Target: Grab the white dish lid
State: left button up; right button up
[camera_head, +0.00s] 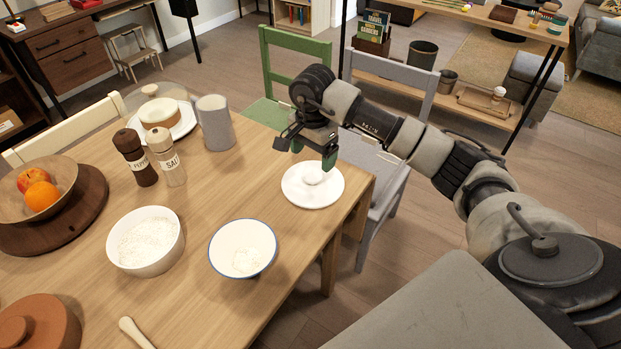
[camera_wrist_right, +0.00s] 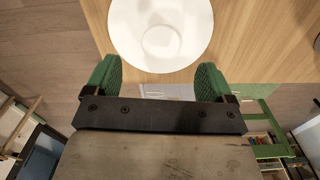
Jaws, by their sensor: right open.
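The white dish lid (camera_head: 324,198) is a round, shallow disc with a raised knob at its middle. It lies on the wooden table near the right corner, and part of its far side is hidden by my gripper. In the right wrist view the lid (camera_wrist_right: 125,25) lies just beyond the fingertips, its knob roughly centred between them. My right gripper (camera_head: 313,156) is above the lid's far side, open and empty, with green finger pads. The wrist view shows the gripper (camera_wrist_right: 157,76) with a wide gap and nothing between the pads. My left gripper is out of view.
A blue-rimmed white bowl (camera_head: 227,235) and a bowl of white powder (camera_head: 123,250) stand left of the lid. Salt (camera_head: 172,172) and pepper (camera_head: 139,170) mills and a grey mug (camera_head: 216,130) stand farther back. Grey (camera_head: 392,73) and green (camera_head: 299,43) chairs adjoin the table.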

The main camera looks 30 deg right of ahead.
aim_at(312, 175)
notch_tip(312, 175, down, 2)
jog(key=shift+w, duration=0.1)
jog(key=shift+f, duration=0.35)
notch_tip(312, 175, down, 4)
jog(key=shift+a+f, duration=0.15)
jog(key=shift+f, duration=0.2)
jog(key=c, duration=0.4)
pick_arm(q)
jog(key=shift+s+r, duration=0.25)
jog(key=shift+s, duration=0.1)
pick_arm(e)
jog(key=c, duration=0.8)
jog(key=shift+r, duration=0.1)
